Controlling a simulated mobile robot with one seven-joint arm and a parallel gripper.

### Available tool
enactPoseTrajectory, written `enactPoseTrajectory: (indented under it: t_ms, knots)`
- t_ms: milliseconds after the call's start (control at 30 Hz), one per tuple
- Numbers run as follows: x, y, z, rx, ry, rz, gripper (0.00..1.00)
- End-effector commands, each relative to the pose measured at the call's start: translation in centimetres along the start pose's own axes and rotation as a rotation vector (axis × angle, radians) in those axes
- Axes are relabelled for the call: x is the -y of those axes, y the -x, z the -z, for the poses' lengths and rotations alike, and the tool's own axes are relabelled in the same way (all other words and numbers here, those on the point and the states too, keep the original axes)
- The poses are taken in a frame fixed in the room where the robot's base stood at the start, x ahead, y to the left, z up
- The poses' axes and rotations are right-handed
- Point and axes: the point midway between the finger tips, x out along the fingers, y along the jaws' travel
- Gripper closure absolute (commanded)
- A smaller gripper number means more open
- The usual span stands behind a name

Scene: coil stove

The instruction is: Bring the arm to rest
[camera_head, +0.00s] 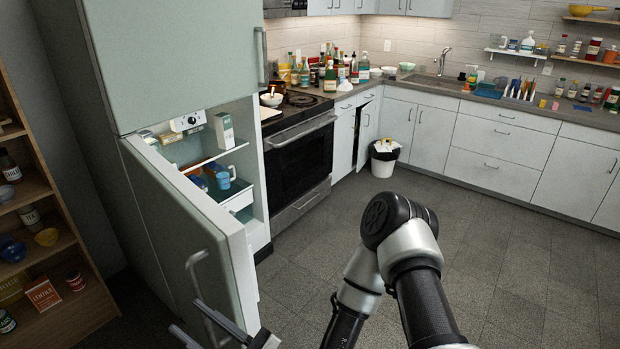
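My arm (400,235) is bent, with its dark-capped elbow in the lower middle of the head view. My gripper (184,315) shows at the bottom edge, left of centre. Its two fingers are apart and point up and left, and I see nothing held between them. The fingers are close to the handle (196,268) of the open fridge door (190,205). I cannot tell whether they touch it. The gripper's base is cut off by the frame.
The lower fridge door stands open, showing shelves with a blue mug (222,177) and cartons. A wooden shelf (75,313) stands at left. The stove (300,150) and a white bin (383,165) are further back. The grey floor (500,270) at right is clear.

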Motion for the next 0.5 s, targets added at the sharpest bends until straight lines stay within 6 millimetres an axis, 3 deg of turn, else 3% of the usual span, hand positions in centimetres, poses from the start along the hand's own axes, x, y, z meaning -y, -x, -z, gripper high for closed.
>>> enactPoseTrajectory:
  t_ms: [33,200,367,500]
  knots:
    - [-0.3,-0.7,-2.1,0.047,0.031,-0.09,0.64]
    - [-2.9,-0.7,-7.6,0.15,0.111,-0.411,0.64]
    - [-5.2,1.3,-11.1,0.172,0.217,-0.719,0.64]
    - [-6.4,4.2,-12.8,0.133,0.337,-0.98,0.64]
